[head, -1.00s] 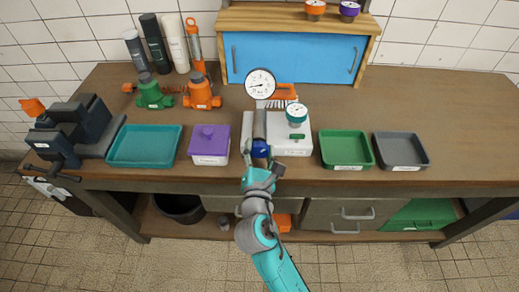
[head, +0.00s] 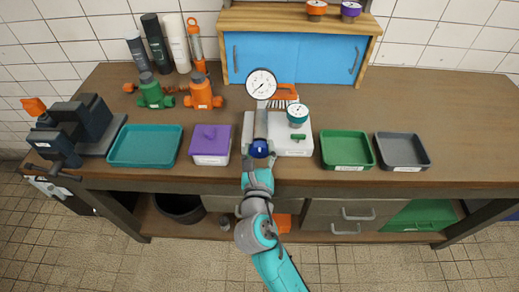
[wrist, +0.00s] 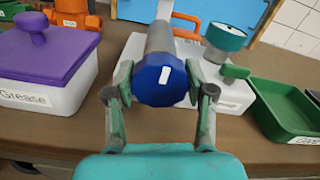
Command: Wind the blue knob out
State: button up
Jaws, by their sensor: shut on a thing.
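The blue knob (wrist: 160,80) faces my wrist camera in the wrist view, with a small white mark upright near its middle. It sits at the front end of a grey cylinder (wrist: 160,38), which carries a white dial gauge (head: 261,83) behind it. In the head view the blue knob (head: 260,149) shows at the bench's front edge, at the tip of my arm. My gripper (wrist: 160,91) is shut on the knob, one finger on its left side and one on its right.
A purple-lidded grease box (wrist: 45,60) stands left of the knob. A white base (head: 296,138) with a teal-capped gauge (head: 297,114) and green lever lies behind and right. A green tray (head: 346,165) is further right, a teal tray (head: 145,162) further left.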

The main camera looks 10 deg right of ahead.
jog(key=shift+f, duration=0.15)
dwell(0.3)
jog(key=o, duration=1.2)
jog(key=s, duration=0.4)
jog(key=s+a, duration=0.1)
jog(key=s, duration=0.3)
jog(key=s+a, duration=0.1)
jog(key=s, duration=0.2)
jog(key=shift+s+a, duration=0.1)
jog(key=shift+s, duration=0.3)
